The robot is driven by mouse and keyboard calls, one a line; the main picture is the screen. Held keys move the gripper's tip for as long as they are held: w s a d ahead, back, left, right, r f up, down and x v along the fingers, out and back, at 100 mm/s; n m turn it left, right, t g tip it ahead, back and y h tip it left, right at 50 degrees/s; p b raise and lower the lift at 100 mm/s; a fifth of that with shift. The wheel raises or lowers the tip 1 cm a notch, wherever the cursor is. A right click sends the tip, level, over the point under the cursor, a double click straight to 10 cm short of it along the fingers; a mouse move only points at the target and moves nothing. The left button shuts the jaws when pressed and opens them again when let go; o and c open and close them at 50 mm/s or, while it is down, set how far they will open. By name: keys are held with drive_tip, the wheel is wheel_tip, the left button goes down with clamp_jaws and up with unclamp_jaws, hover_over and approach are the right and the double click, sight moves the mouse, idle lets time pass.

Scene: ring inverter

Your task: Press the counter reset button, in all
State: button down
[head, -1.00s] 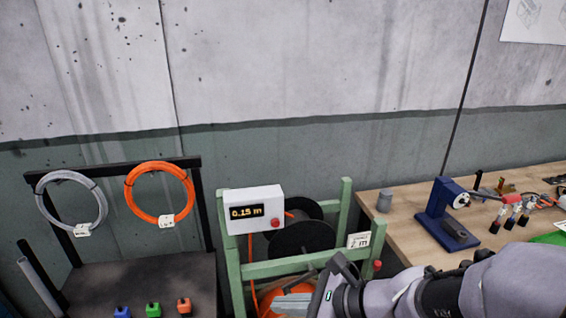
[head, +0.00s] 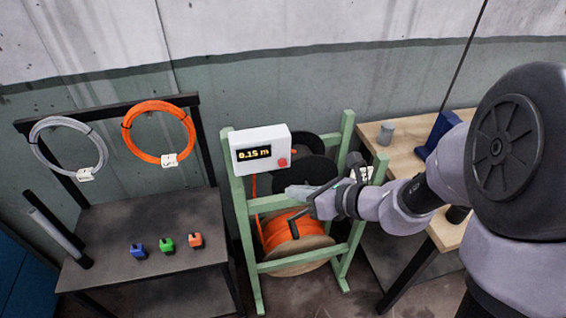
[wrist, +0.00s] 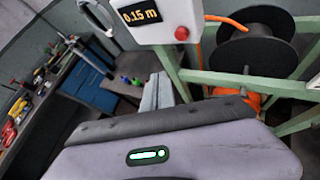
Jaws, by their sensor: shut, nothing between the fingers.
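The counter box (head: 259,151) is a white case on top of the green reel stand, and its display reads 0.15 m. Its red reset button (head: 282,163) is at the lower right of its face. In the wrist view the counter box (wrist: 150,28) is at the top, with the red button (wrist: 182,33) near its lower right corner. My gripper (head: 289,192) is shut and empty, below the box and apart from the button in the picture. In the wrist view my gripper's fingers (wrist: 158,93) point toward the area below the box.
The green stand (head: 348,150) carries dark reels and an orange cable reel (head: 297,232). At left, a dark table (head: 105,285) holds blue, green and orange blocks, with grey and orange coils hung above. A wooden workbench (head: 400,145) stands right, partly behind my arm.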

drive_tip(key=shift+w+a+p, duration=0.15)
drive_tip(key=shift+w+a, duration=0.15)
drive_tip(key=shift+w, duration=0.65)
drive_tip(key=shift+w+a+p, duration=0.1)
drive_tip(key=shift+w+a, duration=0.15)
drive_tip(key=shift+w, duration=0.7)
drive_tip(key=shift+w+a+p, duration=0.15)
drive_tip(key=shift+w+a, duration=0.15)
drive_tip(key=shift+w, duration=0.65)
drive_tip(key=shift+w, duration=0.1)
drive_tip(key=shift+w+a, duration=0.1)
drive_tip(key=shift+w, duration=0.2)
drive_tip(key=shift+w+a, duration=0.1)
drive_tip(key=shift+w, duration=0.35)
idle(0.5)
drive_tip(key=shift+s+d, duration=0.2)
drive_tip(key=shift+s, duration=0.65)
drive_tip(key=s, duration=0.2)
drive_tip(key=s+d+b, duration=0.1)
drive_tip(key=s, duration=0.1)
drive_tip(key=shift+s+d, duration=0.2)
drive_tip(key=shift+s, duration=0.2)
